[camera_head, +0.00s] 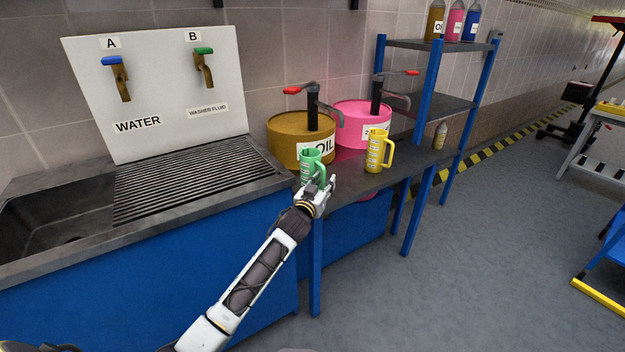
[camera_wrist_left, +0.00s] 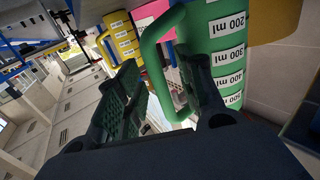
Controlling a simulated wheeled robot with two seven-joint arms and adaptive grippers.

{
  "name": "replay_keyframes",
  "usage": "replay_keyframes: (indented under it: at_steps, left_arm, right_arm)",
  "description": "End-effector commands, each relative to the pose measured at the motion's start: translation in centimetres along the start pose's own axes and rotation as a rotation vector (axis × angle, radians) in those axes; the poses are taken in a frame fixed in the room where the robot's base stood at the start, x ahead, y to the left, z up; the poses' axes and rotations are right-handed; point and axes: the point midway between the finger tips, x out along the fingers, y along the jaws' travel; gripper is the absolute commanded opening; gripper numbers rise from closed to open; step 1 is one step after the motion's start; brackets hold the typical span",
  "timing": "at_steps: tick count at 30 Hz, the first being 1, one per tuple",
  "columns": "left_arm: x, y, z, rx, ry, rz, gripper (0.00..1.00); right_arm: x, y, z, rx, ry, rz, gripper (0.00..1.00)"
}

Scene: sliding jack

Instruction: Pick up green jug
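The green jug (camera_head: 308,168) stands upright on the dark bench in front of the oil drum, with its handle on the right side. My left gripper (camera_head: 322,187) is at the jug's handle, its fingers partly overlapping it in the head view. In the left wrist view the green jug (camera_wrist_left: 215,12) fills the upper right, with white volume labels on its side. My left gripper (camera_wrist_left: 158,58) shows two dark fingers spread apart, with the green handle between them in the picture. Whether either finger touches the handle I cannot tell. My right gripper is out of view.
A yellow jug (camera_head: 377,152) stands to the right on the bench. The brown oil drum (camera_head: 283,142) and the pink drum (camera_head: 352,126), both with pumps, stand behind. A sink with a ribbed drainer (camera_head: 190,180) lies left. A blue-post shelf (camera_head: 425,105) stands right.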

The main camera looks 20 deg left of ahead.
Motion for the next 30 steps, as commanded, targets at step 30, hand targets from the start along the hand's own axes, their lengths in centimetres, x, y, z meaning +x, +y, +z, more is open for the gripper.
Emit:
replay_keyframes:
  at_steps: [30]
  left_arm:
    - [0.06,0.02,-0.11,0.000,0.002,0.001,0.00]
  right_arm:
    - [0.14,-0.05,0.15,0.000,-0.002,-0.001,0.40]
